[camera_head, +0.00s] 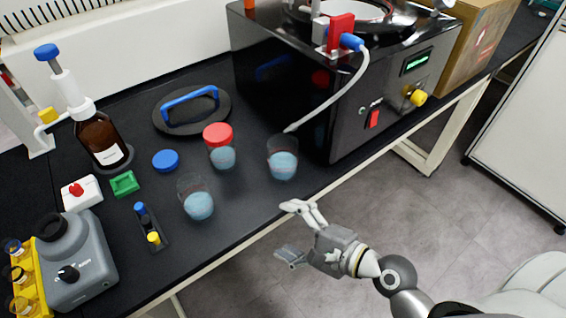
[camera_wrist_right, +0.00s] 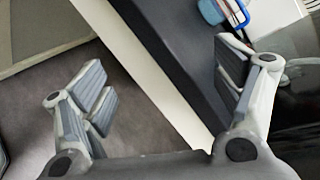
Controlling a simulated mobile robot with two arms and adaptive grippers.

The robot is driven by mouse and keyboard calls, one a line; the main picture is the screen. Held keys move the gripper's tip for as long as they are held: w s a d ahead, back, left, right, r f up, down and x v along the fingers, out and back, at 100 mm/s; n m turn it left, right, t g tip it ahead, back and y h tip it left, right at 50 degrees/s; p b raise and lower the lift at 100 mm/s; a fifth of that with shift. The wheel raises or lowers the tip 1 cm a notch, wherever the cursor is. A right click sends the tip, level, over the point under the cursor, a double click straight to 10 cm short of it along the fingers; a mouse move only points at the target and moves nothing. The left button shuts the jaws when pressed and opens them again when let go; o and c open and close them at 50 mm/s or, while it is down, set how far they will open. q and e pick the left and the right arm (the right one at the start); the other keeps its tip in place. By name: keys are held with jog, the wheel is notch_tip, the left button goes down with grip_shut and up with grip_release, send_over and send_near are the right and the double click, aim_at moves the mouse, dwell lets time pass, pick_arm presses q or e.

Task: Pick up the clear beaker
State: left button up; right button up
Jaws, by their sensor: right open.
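Two clear open beakers with blue contents stand on the black bench: one (camera_head: 283,163) near the front edge by the black machine, the other (camera_head: 198,202) further left. A third clear container with a red lid (camera_head: 221,150) stands between and behind them. My right gripper (camera_head: 291,230) is open and empty, off the bench's front edge, below and apart from the nearer beaker. In the right wrist view its spread fingers (camera_wrist_right: 160,75) show with the bench edge between them. A blue object is cut off at the top there; I cannot tell what it is. My left gripper is out of view.
The black freeze dryer (camera_head: 345,110) with a white hose stands right of the beakers. A brown bottle (camera_head: 100,140), blue lid (camera_head: 166,160), blue-handled disc (camera_head: 190,110), green block (camera_head: 124,184) and grey device (camera_head: 75,262) are at left. Open floor lies before the bench.

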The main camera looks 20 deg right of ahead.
aim_at(293, 169)
jog(key=w+d+r+m+t, duration=0.1)
jog(key=w+m, duration=0.2)
jog(key=m, duration=0.2)
jog(key=w+d+r+m+t+h+p, duration=0.1)
jog(key=w+d+r+m+t, duration=0.1)
jog(key=m, duration=0.3)
jog(key=w+d+r+m+t+h+p, duration=0.1)
jog(key=w+d+r+m+t, duration=0.1)
jog(key=w+m, duration=0.1)
jog(key=shift+w+d+r+m, duration=0.2)
jog(key=shift+w+m, duration=0.1)
jog(key=shift+m, duration=0.6)
jog(key=shift+f+p+x, duration=0.25)
jog(key=shift+x, duration=1.2)
jog(key=shift+f+p+x, duration=0.2)
jog(key=shift+x, duration=1.25)
jog(key=shift+d, duration=0.15)
jog(key=c, duration=1.2)
